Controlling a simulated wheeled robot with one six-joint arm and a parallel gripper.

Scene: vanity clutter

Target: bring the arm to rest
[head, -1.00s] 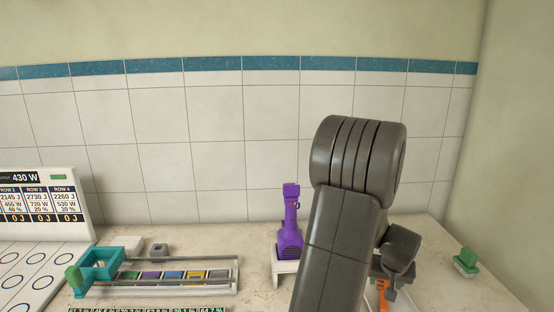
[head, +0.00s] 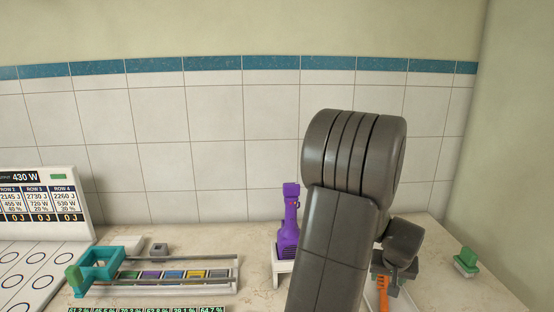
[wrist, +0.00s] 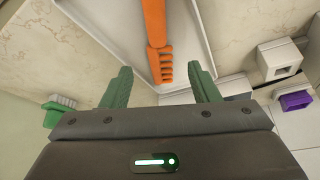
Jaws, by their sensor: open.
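My gripper (wrist: 160,90) shows in the wrist view with its two green fingers spread apart and nothing between them. An orange toothed tool (wrist: 154,35) lies in a pale tray (wrist: 184,60) just beyond the fingertips; I cannot tell how far below them it is. In the head view my grey arm rises at the right of centre and hides part of the counter. The orange tool (head: 382,285) shows there below the arm's end, and the gripper's fingers are hidden.
A purple device (head: 289,225) stands on a white stand (head: 281,267) left of my arm. A teal-ended rack (head: 178,290) and a white panel with a display (head: 40,205) are at the left. A green object (head: 466,261) sits at the right near the wall. Bare counter lies between.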

